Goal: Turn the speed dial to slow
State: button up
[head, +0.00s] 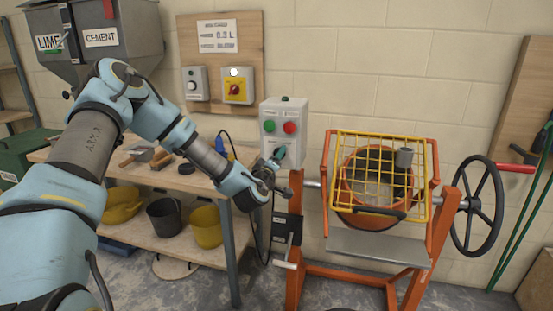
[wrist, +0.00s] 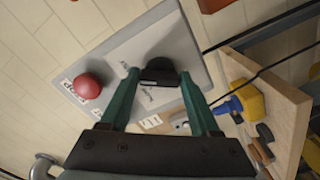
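The grey control box (head: 285,128) hangs on the wall left of the orange mixer, with a green button (head: 269,126) and a red button (head: 289,128). In the wrist view its face (wrist: 120,55) fills the middle, with the red button (wrist: 87,86) at left. The black speed dial (wrist: 159,72) sits between the two teal fingertips of my gripper (wrist: 159,76). The fingers are spread, one on each side of the dial; contact is not clear. In the head view my gripper (head: 279,154) is at the box's lower part and hides the dial. The dial's pointer and small labels are unreadable.
The orange mixer (head: 375,185) with its yellow grid guard and black handwheel (head: 477,206) stands right of the box. The workbench (head: 165,178) with tools is on the left. A blue-and-yellow tool (wrist: 240,103) lies beside the box in the wrist view. A notice (head: 217,36) hangs above.

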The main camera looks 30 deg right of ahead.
jog(key=c, duration=0.9)
jog(key=shift+f+n+b, duration=0.15)
jog(key=shift+n+b, duration=0.15)
jog(key=shift+b, duration=0.1)
jog(key=shift+n+b, duration=4.9)
jog(key=shift+n, duration=1.8)
jog(key=o, duration=1.4)
